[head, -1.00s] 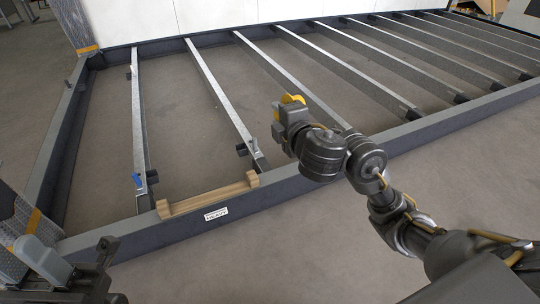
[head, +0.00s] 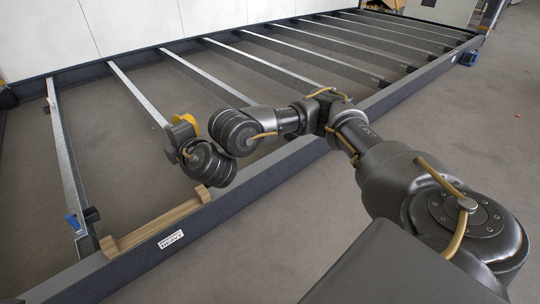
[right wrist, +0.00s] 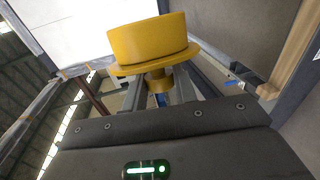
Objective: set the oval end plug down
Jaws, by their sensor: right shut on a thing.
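The yellow oval end plug (right wrist: 150,42) fills the upper middle of the right wrist view. It has a thick cap, a wider flange and a narrow stem below. My right gripper (right wrist: 162,88) is shut on the stem. In the head view, part of the yellow plug (head: 217,124) shows behind my right wrist, above the frame's bays. The fingers are mostly hidden there by the wrist. My left gripper is not in view.
A dark container frame (head: 260,183) with several metal cross beams lies on the floor. A wooden block (head: 150,226) rests along its near rail, by a white label (head: 171,239). A blue clip (head: 72,222) sits on the leftmost beam. Floor right of the frame is open.

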